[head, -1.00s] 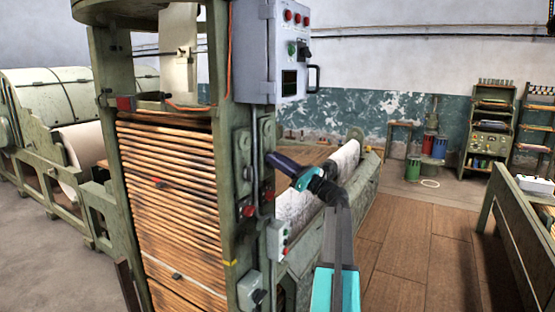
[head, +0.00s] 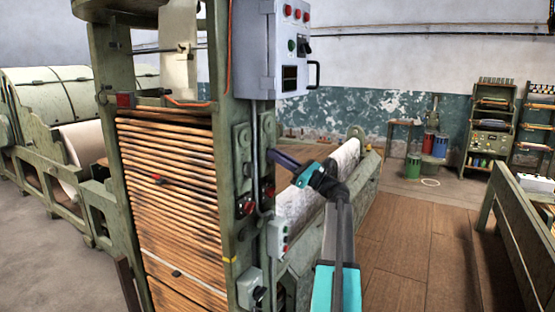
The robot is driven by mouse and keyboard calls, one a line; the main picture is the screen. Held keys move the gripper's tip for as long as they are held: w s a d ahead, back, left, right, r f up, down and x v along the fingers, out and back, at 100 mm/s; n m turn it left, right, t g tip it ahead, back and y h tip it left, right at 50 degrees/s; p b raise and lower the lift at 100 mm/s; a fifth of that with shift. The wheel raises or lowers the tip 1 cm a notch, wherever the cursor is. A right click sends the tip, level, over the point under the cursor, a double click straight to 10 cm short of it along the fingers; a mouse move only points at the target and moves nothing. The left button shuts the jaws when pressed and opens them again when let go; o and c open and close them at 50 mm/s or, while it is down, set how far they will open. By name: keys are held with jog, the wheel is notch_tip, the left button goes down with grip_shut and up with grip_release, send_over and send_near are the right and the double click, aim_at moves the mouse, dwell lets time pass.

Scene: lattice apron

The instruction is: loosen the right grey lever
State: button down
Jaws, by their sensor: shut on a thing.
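The right grey lever is mostly hidden behind my fingers at the right side of the green machine post (head: 228,165), so its angle cannot be told. My gripper (head: 272,155) reaches in from the right, its dark fingers pointing left against the post's side. It is shut on the lever there, below the grey control box. My arm comes up from the bottom of the view, with teal parts at the wrist.
The grey control box (head: 268,50) with red buttons juts out above my gripper. A grey pipe runs down the post beside the fingers. Red knobs (head: 247,207) and a small switch box (head: 278,238) sit below. The wooden floor (head: 405,240) at right is clear.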

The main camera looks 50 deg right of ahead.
jog(key=n+g+y+b, duration=0.1)
jog(key=n+b, duration=0.2)
jog(key=n+g+y+b, duration=0.1)
jog(key=n+y+b, duration=0.1)
jog(key=n, duration=0.2)
jog(key=f+n+g+y+b, duration=0.1)
jog(key=n+b, duration=0.2)
jog(key=shift+a+n+b, duration=0.3)
jog(key=shift+n, duration=0.1)
jog(key=shift+s+a+n+g+y+b, duration=0.1)
jog(key=shift+n+g+y+b, duration=0.35)
jog(key=shift+n, duration=0.5)
jog(key=shift+s+a+n+g+y+b, duration=0.1)
jog(key=shift+n+g+y+b, duration=0.2)
jog(key=shift+n+b, duration=0.45)
jog(key=shift+n, duration=0.3)
jog(key=c, duration=1.8)
grip_release()
jog(key=shift+w, duration=0.1)
jog(key=shift+r, duration=0.1)
jog(key=shift+d, duration=0.1)
